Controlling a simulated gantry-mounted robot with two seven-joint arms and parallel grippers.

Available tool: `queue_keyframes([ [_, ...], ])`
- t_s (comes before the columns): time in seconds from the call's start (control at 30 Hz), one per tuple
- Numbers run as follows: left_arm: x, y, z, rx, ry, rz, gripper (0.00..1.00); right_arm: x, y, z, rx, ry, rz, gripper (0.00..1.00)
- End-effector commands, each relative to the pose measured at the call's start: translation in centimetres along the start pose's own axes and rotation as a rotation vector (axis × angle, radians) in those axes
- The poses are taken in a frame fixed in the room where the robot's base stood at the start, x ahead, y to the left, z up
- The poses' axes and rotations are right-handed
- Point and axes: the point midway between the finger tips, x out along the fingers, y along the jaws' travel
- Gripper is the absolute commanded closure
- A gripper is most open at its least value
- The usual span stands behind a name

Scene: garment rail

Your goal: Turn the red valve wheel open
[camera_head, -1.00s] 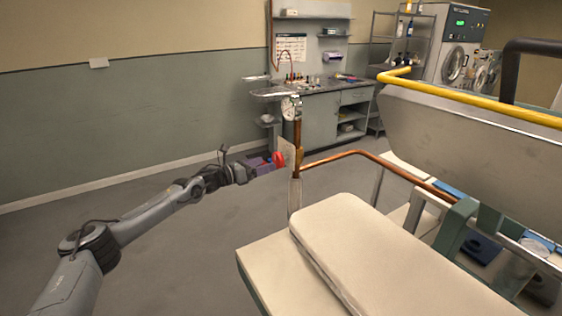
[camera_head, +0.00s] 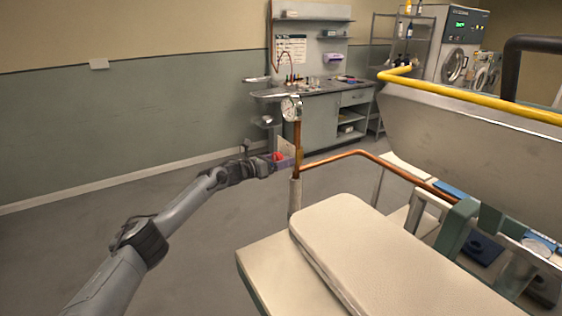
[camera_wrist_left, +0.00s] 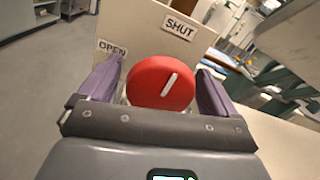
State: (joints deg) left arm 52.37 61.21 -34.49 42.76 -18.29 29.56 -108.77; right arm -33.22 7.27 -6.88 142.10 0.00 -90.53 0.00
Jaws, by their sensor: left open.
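The red valve wheel (camera_wrist_left: 160,84) sits between the two purple fingers of my open left gripper (camera_wrist_left: 161,88) in the left wrist view. A gap shows on each side of the wheel. A white pointer line on its face slants toward the upper right, toward the SHUT label (camera_wrist_left: 180,25). The OPEN label (camera_wrist_left: 112,48) is at the upper left. In the head view a small part of the wheel (camera_head: 278,156) shows beside the copper pipe (camera_head: 297,145), mostly hidden by my left gripper (camera_head: 282,163). My right gripper is not in view.
A pressure gauge (camera_head: 291,108) tops the copper pipe, which runs right behind the padded board (camera_head: 390,255). A yellow bar (camera_head: 470,101) edges the large press at right. A workbench (camera_head: 318,100) stands behind. Open floor lies at left.

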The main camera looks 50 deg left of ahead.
Motion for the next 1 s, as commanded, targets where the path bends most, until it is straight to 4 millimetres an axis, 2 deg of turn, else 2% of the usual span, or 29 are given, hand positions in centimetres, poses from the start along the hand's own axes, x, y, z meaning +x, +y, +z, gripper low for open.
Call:
queue_keyframes([
  [0.43, 0.32, -0.06, -0.01, 0.0, 0.001, -0.001, 0.08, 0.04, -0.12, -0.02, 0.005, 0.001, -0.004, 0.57],
  [0.8, 0.31, -0.05, 0.02, 0.0, 0.0, -0.001, 0.63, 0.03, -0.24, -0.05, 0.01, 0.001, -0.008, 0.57],
  [1.0, 0.3, -0.06, 0.04, -0.013, 0.0, -0.001, 0.63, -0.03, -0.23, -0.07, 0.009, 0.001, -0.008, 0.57],
])
